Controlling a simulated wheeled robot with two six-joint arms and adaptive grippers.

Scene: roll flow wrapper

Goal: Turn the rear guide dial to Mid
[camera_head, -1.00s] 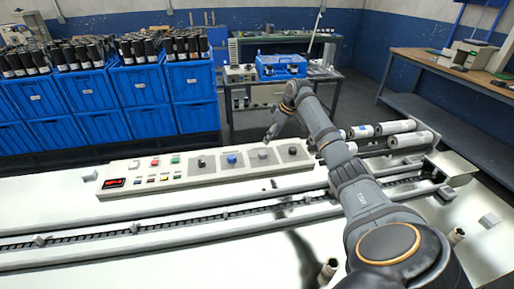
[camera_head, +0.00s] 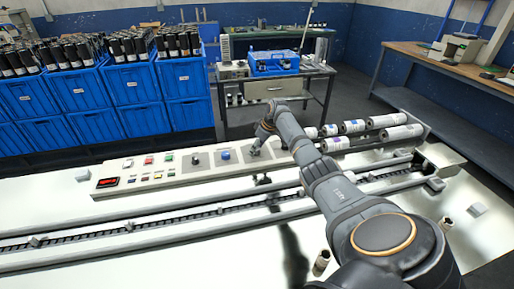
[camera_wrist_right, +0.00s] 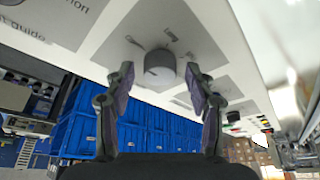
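A round grey dial (camera_wrist_right: 160,69) with a pointer mark sits on a grey label plate in the right wrist view. Printed words ring it; one reads "Long", and the others are hard to read. My right gripper (camera_wrist_right: 161,82) is open, with one finger on each side of the dial; I cannot tell whether they touch it. My left gripper is not in view.
A blue knob (camera_head: 225,154) and a dark knob (camera_head: 195,159) stand left of my right gripper on the panel. Film rolls (camera_head: 385,121) lie to the right of my arm. A conveyor channel (camera_head: 200,221) runs in front. Blue crates (camera_head: 135,85) stand behind.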

